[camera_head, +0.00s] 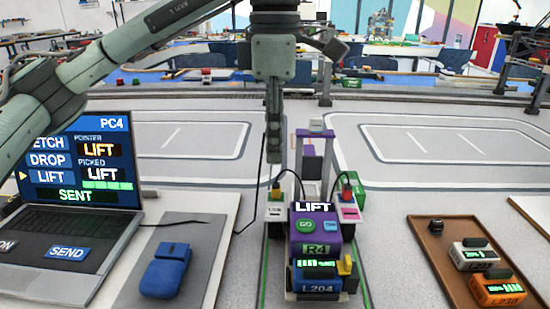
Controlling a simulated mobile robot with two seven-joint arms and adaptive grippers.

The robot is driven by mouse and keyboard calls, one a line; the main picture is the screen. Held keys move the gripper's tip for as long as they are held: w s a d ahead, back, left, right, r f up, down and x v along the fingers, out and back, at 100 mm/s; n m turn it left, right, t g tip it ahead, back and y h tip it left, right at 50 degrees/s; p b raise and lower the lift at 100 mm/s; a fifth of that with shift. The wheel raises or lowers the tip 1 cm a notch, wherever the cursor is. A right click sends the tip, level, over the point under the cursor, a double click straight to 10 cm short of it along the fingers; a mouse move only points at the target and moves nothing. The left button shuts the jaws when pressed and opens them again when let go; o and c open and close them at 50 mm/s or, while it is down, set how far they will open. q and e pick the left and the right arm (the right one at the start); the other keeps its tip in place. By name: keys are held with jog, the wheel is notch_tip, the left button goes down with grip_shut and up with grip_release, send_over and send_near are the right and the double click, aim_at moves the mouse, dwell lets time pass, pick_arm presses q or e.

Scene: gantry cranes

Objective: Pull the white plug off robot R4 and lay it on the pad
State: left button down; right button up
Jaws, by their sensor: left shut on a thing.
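Robot R4 (314,225) stands at the lower middle, a small purple vehicle with a LIFT screen, a green R4 label and a blue L204 block (318,277) in front. My left gripper (273,157) points down above and behind R4's left side, apart from its body. It is shut. A thin black cable (259,180) hangs from it and runs to the laptop, so it holds the white plug, whose body the fingers hide. The grey pad (205,245) lies left of R4, with a blue mouse (166,271) on it. My right gripper is not in view.
A laptop (70,235) reading LIFT and SENT stands at left. A brown tray (437,258) at right holds a grey block (473,254), an orange block (497,288) and a small black piece (436,225). The pad's upper part is bare apart from the cable.

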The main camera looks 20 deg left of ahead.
pick_arm(q)
jog(key=w+a+p, duration=0.1)
jog(key=w+a, duration=0.1)
jog(key=a, duration=0.6)
jog(key=w+a+p, duration=0.2)
jog(key=w+a, duration=0.1)
jog(key=a, duration=0.6)
jog(key=shift+w+p, duration=0.15)
jog(key=shift+p, duration=0.15)
dwell(0.3)
jog(key=shift+s+f+b, duration=0.15)
jog(key=shift+f+b, duration=1.85)
jog(key=shift+f, duration=1.2)
jog(key=shift+s+f+b, duration=0.1)
jog(key=shift+f+b, duration=1.9)
jog(key=shift+f, duration=1.2)
